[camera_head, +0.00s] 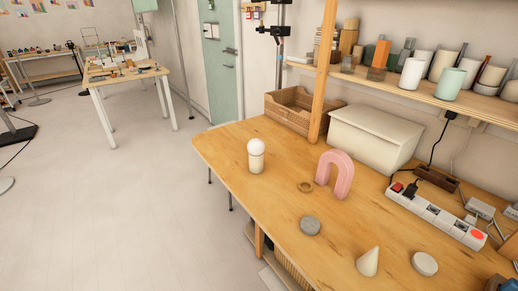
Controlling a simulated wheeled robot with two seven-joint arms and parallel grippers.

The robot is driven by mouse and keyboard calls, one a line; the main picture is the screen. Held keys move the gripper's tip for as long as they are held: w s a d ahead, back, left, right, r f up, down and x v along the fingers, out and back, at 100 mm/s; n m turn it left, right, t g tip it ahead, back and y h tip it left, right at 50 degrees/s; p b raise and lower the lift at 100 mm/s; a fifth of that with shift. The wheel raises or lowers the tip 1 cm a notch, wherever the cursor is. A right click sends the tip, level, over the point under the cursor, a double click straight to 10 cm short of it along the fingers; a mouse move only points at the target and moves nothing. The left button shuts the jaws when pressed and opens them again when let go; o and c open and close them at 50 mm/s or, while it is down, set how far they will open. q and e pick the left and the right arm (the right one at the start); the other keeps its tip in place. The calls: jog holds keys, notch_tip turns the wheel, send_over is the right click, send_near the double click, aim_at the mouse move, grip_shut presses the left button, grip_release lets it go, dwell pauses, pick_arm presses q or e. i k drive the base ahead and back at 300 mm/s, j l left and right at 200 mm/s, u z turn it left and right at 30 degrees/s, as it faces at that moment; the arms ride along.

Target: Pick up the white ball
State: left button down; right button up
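The white ball (256,146) rests on top of a short cream cylinder (256,164) near the far left part of the wooden table (230,165). The ball is round and plain, and its top and sides are unobstructed. Neither of my grippers shows in the head view, so their state and distance from the ball cannot be seen.
A pink arch (335,174), a small wooden ring (305,187), grey discs (310,226) and a cream cone (368,262) stand right of the ball.

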aim_at(256, 147)
jog(key=i+j+z, duration=0.15)
jog(key=j+z, duration=0.15)
jog(key=i+j+z, duration=0.1)
jog(key=j+z, duration=0.25)
jog(key=j, duration=0.15)
jog(key=j+z, duration=0.3)
jog(key=j, duration=0.15)
jog(key=i, duration=0.05)
